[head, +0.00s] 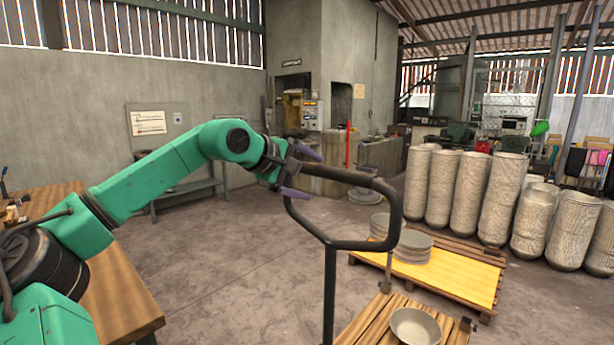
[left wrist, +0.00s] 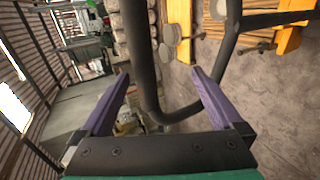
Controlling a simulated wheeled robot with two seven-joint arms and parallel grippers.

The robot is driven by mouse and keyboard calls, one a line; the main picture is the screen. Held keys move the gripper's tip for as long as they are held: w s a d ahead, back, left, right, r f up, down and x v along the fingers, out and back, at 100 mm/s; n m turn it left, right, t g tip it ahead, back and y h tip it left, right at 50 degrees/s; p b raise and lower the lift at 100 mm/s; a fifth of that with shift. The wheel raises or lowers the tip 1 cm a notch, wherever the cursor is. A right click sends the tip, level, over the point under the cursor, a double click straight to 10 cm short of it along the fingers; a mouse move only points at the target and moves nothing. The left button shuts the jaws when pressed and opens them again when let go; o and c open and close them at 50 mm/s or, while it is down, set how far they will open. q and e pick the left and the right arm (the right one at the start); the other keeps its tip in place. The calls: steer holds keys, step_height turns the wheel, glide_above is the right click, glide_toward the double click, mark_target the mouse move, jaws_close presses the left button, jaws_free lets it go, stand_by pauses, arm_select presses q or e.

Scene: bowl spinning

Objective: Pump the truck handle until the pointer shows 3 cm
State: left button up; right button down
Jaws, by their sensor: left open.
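The truck handle (head: 365,245) is a dark looped bar on an upright post, near the middle of the head view. My left gripper (head: 304,173) is open at the loop's upper left corner, its two purple fingers apart. In the left wrist view the handle bar (left wrist: 143,60) runs between the fingers of the gripper (left wrist: 160,74) and bends to the right behind one finger. I cannot tell whether a finger touches the bar. No pointer or scale can be made out. My right gripper is not in view.
A wooden pallet (head: 377,331) with a grey bowl (head: 415,326) is at the lower right. Behind it a yellow-topped pallet (head: 465,277) bears stacked grey dishes (head: 412,244). Tall bowl stacks (head: 470,185) stand at right. A wooden table (head: 125,300) is at left. Open floor lies between.

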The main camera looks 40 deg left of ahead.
arm_select(q)
steer(key=shift+s, duration=0.1)
steer(key=b+v, duration=0.4)
steer(key=v, duration=0.6)
stand_by(0.4)
